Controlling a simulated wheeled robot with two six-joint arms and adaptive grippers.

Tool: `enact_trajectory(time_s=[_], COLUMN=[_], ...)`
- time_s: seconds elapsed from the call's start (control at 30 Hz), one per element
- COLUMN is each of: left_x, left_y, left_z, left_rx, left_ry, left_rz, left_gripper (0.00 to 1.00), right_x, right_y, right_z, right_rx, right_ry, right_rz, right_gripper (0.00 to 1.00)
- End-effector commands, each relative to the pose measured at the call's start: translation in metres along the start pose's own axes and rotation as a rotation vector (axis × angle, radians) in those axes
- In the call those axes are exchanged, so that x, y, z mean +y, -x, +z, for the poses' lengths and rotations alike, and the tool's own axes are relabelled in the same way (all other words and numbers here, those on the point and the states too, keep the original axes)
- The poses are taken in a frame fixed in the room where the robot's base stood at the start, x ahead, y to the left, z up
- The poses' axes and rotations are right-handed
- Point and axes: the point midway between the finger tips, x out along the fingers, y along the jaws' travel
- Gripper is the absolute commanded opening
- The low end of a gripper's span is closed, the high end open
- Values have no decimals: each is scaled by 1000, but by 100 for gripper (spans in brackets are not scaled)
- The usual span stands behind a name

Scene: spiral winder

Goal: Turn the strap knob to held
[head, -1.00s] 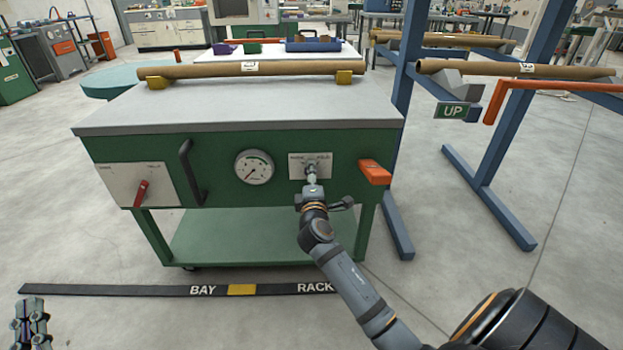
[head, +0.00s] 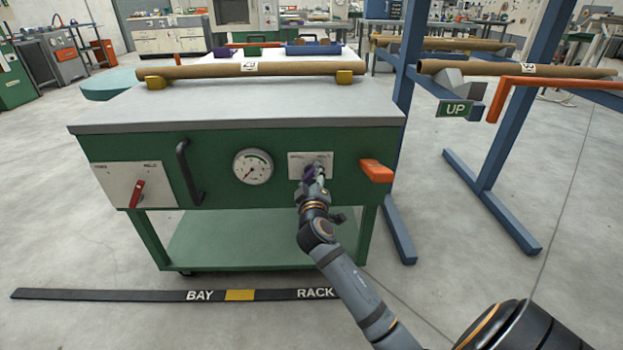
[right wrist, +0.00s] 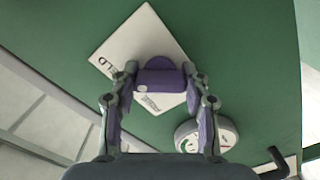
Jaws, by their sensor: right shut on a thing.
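The strap knob (right wrist: 160,66) shows purple in the right wrist view, in front of a white label plate (right wrist: 120,45). Part of the lettering on the plate, near its upper left, reads like the end of "HELD". My right gripper (right wrist: 160,80) has one finger on each side of the knob and is shut on it. In the head view the plate (head: 325,162) is on the green cart front, and my right gripper (head: 314,173) covers most of the knob. The knob's pointer cannot be made out. My left gripper is out of view.
A round gauge (head: 253,167) is left of the plate, and an orange handle (head: 376,171) sticks out to its right. Farther left are a black handle (head: 189,172) and a red lever (head: 137,194). A cardboard tube (head: 220,70) lies on top.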

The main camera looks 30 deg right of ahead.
Motion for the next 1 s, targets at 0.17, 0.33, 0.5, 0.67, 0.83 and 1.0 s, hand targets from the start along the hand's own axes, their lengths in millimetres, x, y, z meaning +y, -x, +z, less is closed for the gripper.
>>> enact_trajectory(time_s=[0.17,0.33,0.5,0.67,0.83,1.0], left_x=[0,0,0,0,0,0], left_y=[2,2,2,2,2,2], left_z=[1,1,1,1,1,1], left_rx=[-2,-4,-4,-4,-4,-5], left_ry=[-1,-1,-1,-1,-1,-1], left_rz=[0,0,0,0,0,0], left_gripper=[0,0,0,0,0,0], right_x=[-2,-2,-2,-1,-1,0], right_y=[0,0,0,0,0,0], right_z=[2,1,1,1,1,0], right_rx=[-3,-4,-4,-3,-2,-1], right_ry=[-24,-32,-32,-31,-30,-29], right_rz=[-3,-3,-3,-3,-2,-1], right_gripper=[15,15,15,59,70,70])
